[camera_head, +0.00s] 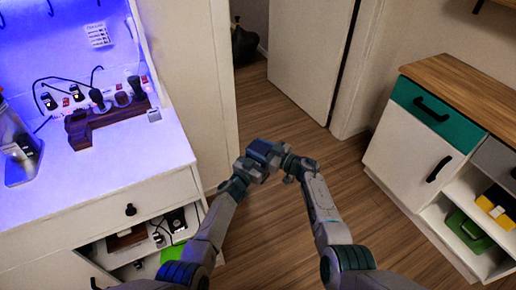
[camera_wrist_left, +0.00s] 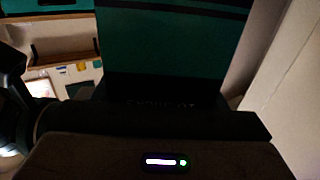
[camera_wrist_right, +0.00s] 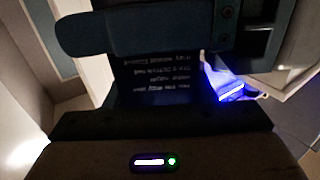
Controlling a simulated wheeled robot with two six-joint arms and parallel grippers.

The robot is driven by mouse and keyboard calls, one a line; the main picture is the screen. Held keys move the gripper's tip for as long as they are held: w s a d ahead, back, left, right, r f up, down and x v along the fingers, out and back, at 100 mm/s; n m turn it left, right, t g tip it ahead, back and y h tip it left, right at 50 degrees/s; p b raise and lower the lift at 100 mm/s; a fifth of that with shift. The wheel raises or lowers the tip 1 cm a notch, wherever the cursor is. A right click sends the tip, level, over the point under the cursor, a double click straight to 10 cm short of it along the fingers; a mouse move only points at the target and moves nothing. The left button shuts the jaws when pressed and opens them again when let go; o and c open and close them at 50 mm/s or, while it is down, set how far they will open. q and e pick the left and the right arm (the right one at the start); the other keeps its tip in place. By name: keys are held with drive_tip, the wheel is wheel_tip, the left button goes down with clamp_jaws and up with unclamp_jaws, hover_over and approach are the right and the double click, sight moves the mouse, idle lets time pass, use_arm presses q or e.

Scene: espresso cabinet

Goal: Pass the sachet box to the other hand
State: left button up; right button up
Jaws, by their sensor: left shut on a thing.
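The sachet box (camera_head: 264,150) is a small dark blue box held in the air over the floor, in the middle of the head view. My left gripper (camera_head: 256,164) is shut on it. In the left wrist view, the box (camera_wrist_left: 170,40) is a large dark teal face with a dark band. My right gripper (camera_head: 289,165) is close to the box's right side; contact cannot be made out. In the right wrist view, a dark box face with small print (camera_wrist_right: 165,80) is close ahead, with part of the left gripper across it. The right jaw opening is unclear.
A white counter (camera_head: 130,165) with a dark wooden rack (camera_head: 110,122) stands at left. A white cabinet (camera_head: 415,145) with a teal drawer and open shelves stands at right. A door (camera_head: 310,50) and a black bag (camera_head: 243,45) are behind. Wooden floor lies clear between.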

use_arm(q)
drive_tip(key=o, duration=1.1)
drive_tip(key=shift+w, duration=0.1)
drive_tip(key=shift+a, duration=0.1)
drive_tip(key=v, duration=1.2)
drive_tip(key=s+a+f+n+g+y, duration=0.2)
drive_tip(key=s+a+f+g, duration=0.15)
drive_tip(key=s+f, duration=0.85)
drive_tip(key=s+a+f+n+g+y, duration=0.1)
drive_tip(key=s+a+f+g+y, duration=0.3)
drive_tip(key=s+f, duration=0.9)
drive_tip(key=s+a+f+g+y, duration=0.1)
drive_tip(key=s+a+f, duration=0.3)
drive_tip(key=s, duration=0.6)
drive_tip(key=s+a+f+n+g+y, duration=0.1)
drive_tip(key=s+a+f+g, duration=0.2)
drive_tip(key=s, duration=0.7)
drive_tip(key=s+a+f+n+g+y, duration=0.1)
drive_tip(key=s+a+f+g, duration=0.2)
drive_tip(key=s+a+f, duration=0.3)
drive_tip(key=shift+s+a+f+y, duration=0.2)
drive_tip(key=shift+s+f+y, duration=0.1)
drive_tip(key=shift+s+f, duration=2.1)
drive_tip(key=shift+s+r, duration=0.1)
drive_tip(key=shift+r, duration=0.05)
